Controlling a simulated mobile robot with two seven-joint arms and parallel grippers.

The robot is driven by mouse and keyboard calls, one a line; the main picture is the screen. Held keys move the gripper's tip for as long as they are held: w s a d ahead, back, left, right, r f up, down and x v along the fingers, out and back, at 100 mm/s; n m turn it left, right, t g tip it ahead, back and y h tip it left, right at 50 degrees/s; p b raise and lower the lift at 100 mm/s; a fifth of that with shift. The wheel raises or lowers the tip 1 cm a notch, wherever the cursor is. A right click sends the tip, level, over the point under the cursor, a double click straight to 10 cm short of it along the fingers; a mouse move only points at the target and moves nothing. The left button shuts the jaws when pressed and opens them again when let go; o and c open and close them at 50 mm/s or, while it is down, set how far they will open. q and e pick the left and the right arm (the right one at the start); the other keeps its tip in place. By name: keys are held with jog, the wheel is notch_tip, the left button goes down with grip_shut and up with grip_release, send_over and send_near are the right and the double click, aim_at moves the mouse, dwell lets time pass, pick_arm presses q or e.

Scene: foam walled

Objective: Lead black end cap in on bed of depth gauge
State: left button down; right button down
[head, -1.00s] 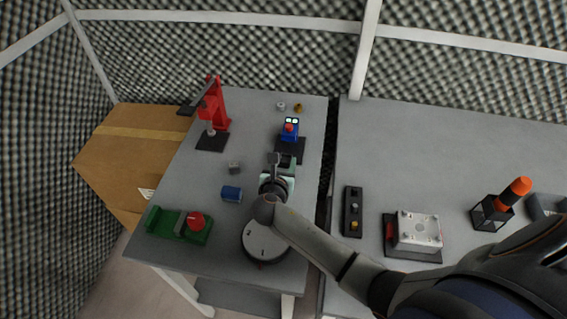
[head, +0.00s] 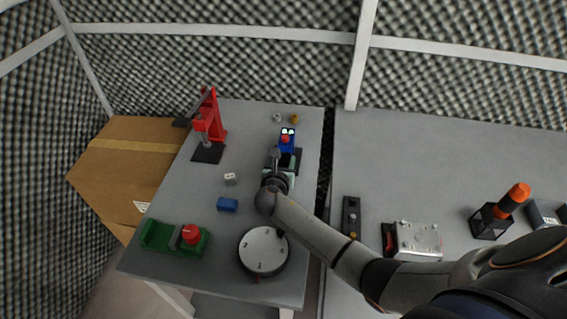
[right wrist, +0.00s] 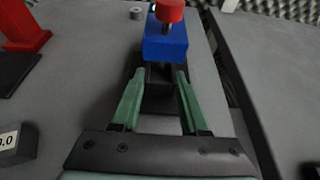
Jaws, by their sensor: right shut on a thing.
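The depth gauge (head: 287,137) has a blue body with a red top and stands on a dark base toward the back of the grey table. It also shows at the top of the right wrist view (right wrist: 165,40). My right gripper (right wrist: 159,75) is right in front of it, with its green fingers shut on the small black end cap (right wrist: 158,77). The cap is at the near side of the blue body, over the dark bed. I cannot tell whether it touches the bed. In the head view my right gripper (head: 284,164) mostly hides the cap and the bed. My left gripper is not in view.
A red press (head: 210,120) stands at the back left. A small grey block (head: 230,179), a blue block (head: 228,205), a green fixture (head: 165,238) and a round white dial (head: 263,250) lie nearer. A second table (head: 430,160) is on the right, beyond a gap.

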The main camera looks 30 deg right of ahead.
jog(key=shift+c, duration=1.7)
grip_release()
jog(key=p+v, duration=0.1)
jog(key=v, duration=1.1)
jog(key=shift+s+a+r+p, duration=0.15)
jog(key=shift+s+p, duration=0.05)
jog(key=shift+p, duration=0.1)
